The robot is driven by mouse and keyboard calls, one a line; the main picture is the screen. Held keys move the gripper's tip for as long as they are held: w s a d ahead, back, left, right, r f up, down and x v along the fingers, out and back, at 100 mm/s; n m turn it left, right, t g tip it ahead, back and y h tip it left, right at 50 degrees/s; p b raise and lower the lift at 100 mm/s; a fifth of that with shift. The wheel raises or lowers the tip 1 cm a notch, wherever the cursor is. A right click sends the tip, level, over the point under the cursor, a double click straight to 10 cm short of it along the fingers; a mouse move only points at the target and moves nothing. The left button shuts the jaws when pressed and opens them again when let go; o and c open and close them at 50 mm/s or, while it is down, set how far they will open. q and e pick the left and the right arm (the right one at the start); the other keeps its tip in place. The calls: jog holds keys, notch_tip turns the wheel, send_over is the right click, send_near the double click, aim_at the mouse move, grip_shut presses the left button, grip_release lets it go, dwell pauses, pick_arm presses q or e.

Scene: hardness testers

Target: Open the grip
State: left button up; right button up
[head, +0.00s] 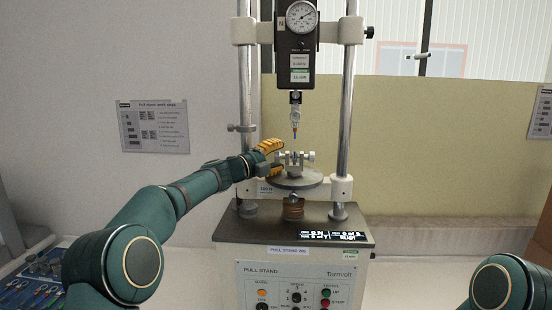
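The grip (295,165) is a small metal vise with a knob on each side, standing on the round plate of the pull stand in the head view. Something small and blue shows between its jaws. My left gripper (274,158), with orange fingers, is at the grip's left knob (282,158). Its fingers are apart, one above and one below the knob's level; whether they touch it I cannot tell. Above the grip, an upper hook with a blue-tipped rod (295,133) hangs from the force gauge (301,18).
Two steel columns (344,110) flank the grip. The round plate (294,181) is below it. A tray of small coloured parts (30,290) lies at lower left.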

pick_arm(q)
jog(key=shift+a, duration=0.1)
jog(key=shift+s+a+f, duration=0.1)
jog(key=shift+s+a, duration=0.05)
jog(key=v, duration=1.1)
jog(key=shift+s, duration=0.15)
